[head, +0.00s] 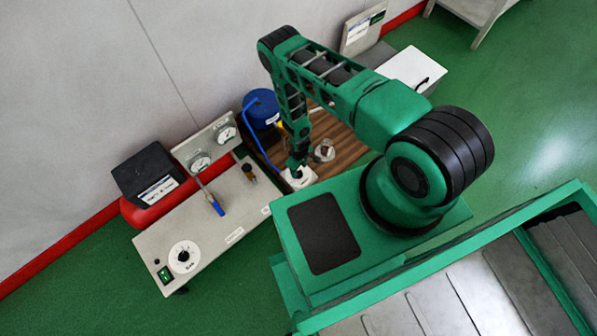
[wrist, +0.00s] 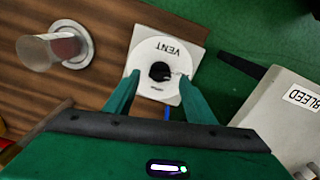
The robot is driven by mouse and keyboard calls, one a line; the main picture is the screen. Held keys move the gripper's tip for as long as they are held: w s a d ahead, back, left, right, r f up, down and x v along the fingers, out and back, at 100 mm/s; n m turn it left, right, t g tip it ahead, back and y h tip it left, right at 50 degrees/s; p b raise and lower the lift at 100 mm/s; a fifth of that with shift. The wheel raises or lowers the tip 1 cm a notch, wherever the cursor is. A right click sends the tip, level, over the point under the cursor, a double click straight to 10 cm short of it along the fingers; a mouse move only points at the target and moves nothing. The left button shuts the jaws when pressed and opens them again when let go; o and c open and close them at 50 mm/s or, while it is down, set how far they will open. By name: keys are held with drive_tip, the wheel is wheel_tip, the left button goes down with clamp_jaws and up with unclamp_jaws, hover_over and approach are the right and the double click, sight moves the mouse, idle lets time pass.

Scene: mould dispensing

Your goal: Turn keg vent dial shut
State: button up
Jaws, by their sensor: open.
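The vent dial (wrist: 158,50) is a white disc marked VENT on a pale square plate, with a black knob (wrist: 160,71) at its centre. The word VENT reads upside down in the wrist view. In the head view the dial's white plate (head: 299,181) lies at the front edge of the wooden top, partly hidden by my gripper (head: 297,166). My gripper's green fingers (wrist: 159,82) are open, one on each side of the knob; I cannot tell whether they touch it. The blue keg (head: 261,107) stands behind, with a blue hose beside it.
A clear cup (wrist: 50,50) on a metal disc stands left of the dial on the wooden top (wrist: 105,25). A grey bench (head: 225,225) with gauges, a blue-handled lever (head: 216,206) and another dial (head: 184,256) lies to the left. Its BLEED label (wrist: 302,97) shows at the wrist view's right.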

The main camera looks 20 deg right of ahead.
sight(299, 173)
wheel_tip(299, 173, up, 8)
idle(0.4)
idle(0.4)
